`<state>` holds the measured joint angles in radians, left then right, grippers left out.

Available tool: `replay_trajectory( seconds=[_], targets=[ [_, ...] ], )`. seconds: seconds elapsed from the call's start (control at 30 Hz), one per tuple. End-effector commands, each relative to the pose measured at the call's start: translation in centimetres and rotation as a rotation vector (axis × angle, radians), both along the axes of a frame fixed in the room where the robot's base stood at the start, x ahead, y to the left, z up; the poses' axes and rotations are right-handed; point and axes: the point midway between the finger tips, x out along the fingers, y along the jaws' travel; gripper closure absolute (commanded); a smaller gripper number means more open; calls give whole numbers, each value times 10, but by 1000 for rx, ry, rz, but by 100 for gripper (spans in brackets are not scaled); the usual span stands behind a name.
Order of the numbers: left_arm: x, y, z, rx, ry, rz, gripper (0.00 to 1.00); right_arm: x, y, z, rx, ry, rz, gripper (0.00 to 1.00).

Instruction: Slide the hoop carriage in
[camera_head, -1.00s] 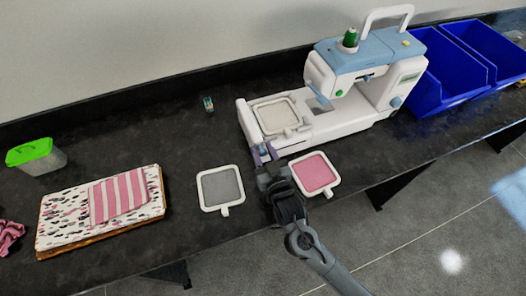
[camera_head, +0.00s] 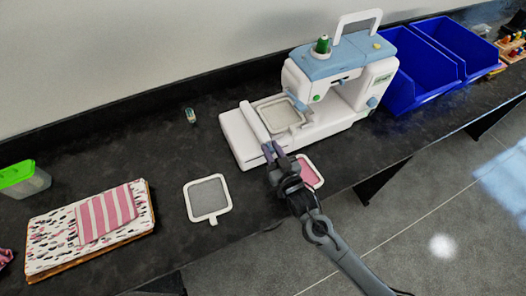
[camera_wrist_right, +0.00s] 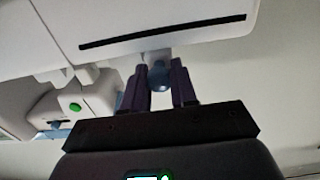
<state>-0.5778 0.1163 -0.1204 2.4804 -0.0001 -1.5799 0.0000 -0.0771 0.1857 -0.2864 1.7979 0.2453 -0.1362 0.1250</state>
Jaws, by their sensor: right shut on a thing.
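The white and blue sewing machine (camera_head: 322,68) stands on the dark bench. Its white hoop carriage bar (camera_head: 255,121) crosses the bed, with a pale cloth hoop (camera_head: 280,113) attached on the right, reaching close to the needle area. My right gripper (camera_head: 272,150) is at the near end of the carriage. In the right wrist view its dark fingers (camera_wrist_right: 160,80) are shut on a blue knob (camera_wrist_right: 160,77) below the white carriage body (camera_wrist_right: 165,30). My left gripper is not in view.
A pink hoop (camera_head: 311,177) lies partly hidden behind my right gripper. A grey hoop (camera_head: 207,196) and a patterned pad (camera_head: 60,245) with striped cloth (camera_head: 105,217) lie left. Blue bins (camera_head: 405,80) stand right of the machine.

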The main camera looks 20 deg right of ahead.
Motion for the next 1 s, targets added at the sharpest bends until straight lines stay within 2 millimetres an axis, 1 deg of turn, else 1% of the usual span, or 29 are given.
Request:
replay_trajectory(
  seconds=[0.27, 0.3, 0.37, 0.4, 0.43, 0.77, 0.87, 1.0],
  targets=[
    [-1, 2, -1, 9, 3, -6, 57, 0, 0, 0, 3, -2, 3, 100],
    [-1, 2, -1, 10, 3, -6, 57, 0, 0, 0, 3, -2, 3, 70],
    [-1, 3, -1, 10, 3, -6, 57, 0, 0, 0, 3, -2, 3, 61],
    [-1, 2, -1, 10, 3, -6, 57, 0, 0, 0, 2, -2, 3, 54],
    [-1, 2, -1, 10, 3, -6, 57, 0, 0, 0, 2, -2, 3, 52],
    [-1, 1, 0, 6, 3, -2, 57, -2, 0, 1, 2, -2, 3, 52],
    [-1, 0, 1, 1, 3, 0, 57, -8, 0, 1, 2, -1, 3, 52],
    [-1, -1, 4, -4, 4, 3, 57, -27, -1, 1, 2, 0, 4, 52]
  ],
)
